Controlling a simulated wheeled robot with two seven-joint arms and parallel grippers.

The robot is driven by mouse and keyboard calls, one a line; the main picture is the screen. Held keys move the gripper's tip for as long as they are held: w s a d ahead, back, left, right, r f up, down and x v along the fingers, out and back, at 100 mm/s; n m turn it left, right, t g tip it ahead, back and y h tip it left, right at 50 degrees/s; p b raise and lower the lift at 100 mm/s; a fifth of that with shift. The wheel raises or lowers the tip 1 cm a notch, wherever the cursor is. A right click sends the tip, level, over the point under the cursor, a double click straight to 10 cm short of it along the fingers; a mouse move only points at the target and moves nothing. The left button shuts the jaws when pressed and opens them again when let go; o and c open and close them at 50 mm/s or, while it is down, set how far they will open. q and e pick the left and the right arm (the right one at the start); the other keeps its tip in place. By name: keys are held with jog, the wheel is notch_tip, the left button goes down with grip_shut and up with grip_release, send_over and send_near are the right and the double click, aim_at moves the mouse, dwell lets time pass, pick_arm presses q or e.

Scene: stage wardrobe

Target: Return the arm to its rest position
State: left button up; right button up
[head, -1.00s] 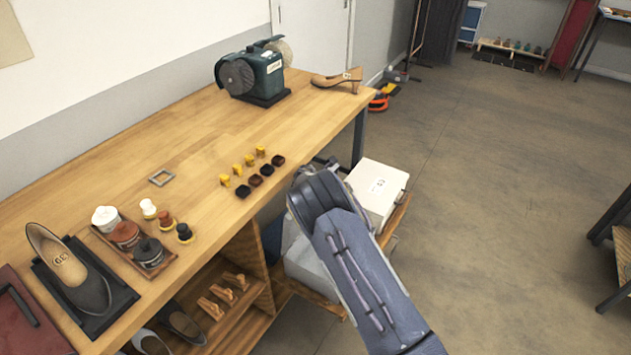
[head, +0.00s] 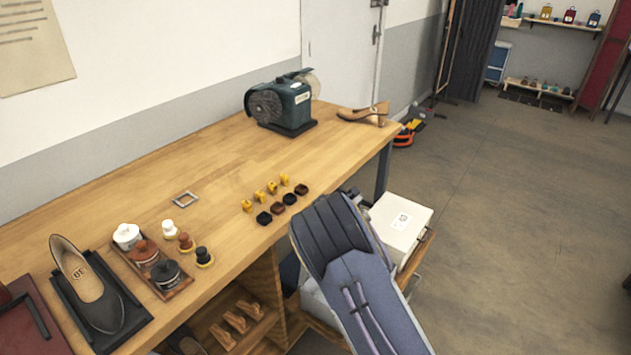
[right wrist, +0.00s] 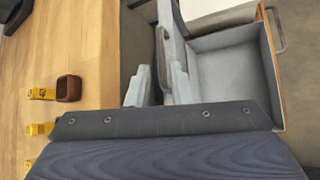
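My right arm (head: 350,265) reaches in from the bottom right of the head view, beside the front edge of the workbench (head: 150,185). Its gripper is hidden behind the arm there. In the right wrist view the two pale fingers of my right gripper (right wrist: 158,88) stand apart, with a gap between them. They are beside the bench edge, over the space next to a grey-lined open drawer or bin (right wrist: 230,75). I see nothing clearly held between them. My left gripper is not in view.
A white box (head: 402,222) stands close beside my right arm. Open floor (head: 510,240) lies to the right.

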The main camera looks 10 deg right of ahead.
jog(key=s+d+r+m+g+y, duration=0.15)
jog(key=s+d+r+m, duration=0.25)
jog(key=s+m, duration=0.4)
jog(key=s+d+r+m+g+y, duration=0.1)
jog(key=s+d+r+m+g, duration=0.1)
jog(key=s+d+r+m, duration=0.55)
jog(key=s+a+r+m+y, duration=0.1)
jog(key=s+a+m+y, duration=0.1)
jog(key=s, duration=0.8)
jog(key=s+a+r+m+y, duration=0.1)
jog(key=s+a+m, duration=0.4)
jog(key=s, duration=0.6)
jog(key=s+a+r+m+y, duration=0.2)
jog(key=s+a, duration=0.4)
jog(key=s, duration=0.5)
jog(key=shift+a+m+y, duration=0.25)
jog(key=shift+m+y, duration=0.1)
jog(key=shift+m, duration=0.3)
